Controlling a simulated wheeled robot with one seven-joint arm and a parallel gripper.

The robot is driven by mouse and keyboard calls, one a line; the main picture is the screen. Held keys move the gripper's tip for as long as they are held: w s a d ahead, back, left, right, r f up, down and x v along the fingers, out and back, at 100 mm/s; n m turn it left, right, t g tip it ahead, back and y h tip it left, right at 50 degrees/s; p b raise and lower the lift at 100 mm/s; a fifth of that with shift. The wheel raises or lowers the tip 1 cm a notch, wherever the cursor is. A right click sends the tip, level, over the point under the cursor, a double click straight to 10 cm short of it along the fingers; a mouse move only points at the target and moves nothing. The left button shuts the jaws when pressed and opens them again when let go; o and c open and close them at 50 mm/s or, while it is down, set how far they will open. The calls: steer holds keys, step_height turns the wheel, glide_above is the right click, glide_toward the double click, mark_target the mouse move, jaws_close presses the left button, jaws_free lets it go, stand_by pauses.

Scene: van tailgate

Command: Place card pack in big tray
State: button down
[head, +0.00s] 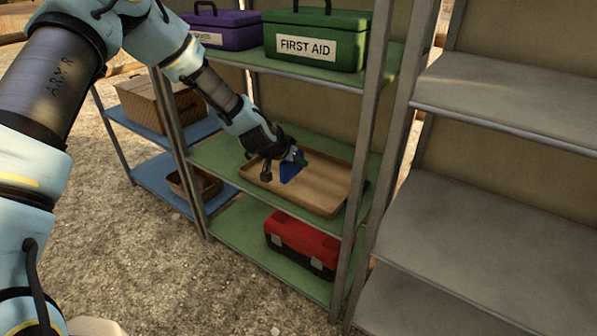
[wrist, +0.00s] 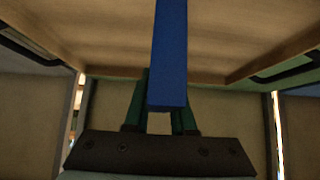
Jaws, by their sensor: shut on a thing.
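A blue card pack (head: 290,172) is held in my gripper (head: 296,158), which is shut on it. In the head view the pack is over the big tray (head: 325,198), a wide tan tray with a low rim on the middle green shelf. I cannot tell whether the pack touches the tray floor. In the wrist view the blue card pack (wrist: 171,55) stands on edge between the green fingers (wrist: 160,115), with the tan tray surface (wrist: 110,40) behind it.
A green first aid box (head: 316,40) and a purple case (head: 222,28) stand on the shelf above. A red toolbox (head: 303,240) is on the shelf below. Shelf posts (head: 366,130) flank the tray.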

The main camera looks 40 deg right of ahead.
mark_target(284, 162)
steer(key=shift+f, duration=1.7)
steer(key=shift+f+b, duration=0.15)
steer(key=shift+b, duration=0.15)
steer(key=c, duration=0.8)
jaws_free()
steer(key=shift+o, duration=0.2)
steer(key=shift+r, duration=0.25)
steer(key=p+v, duration=0.1)
steer(key=v, duration=1.1)
steer(key=shift+w+a+f, duration=0.1)
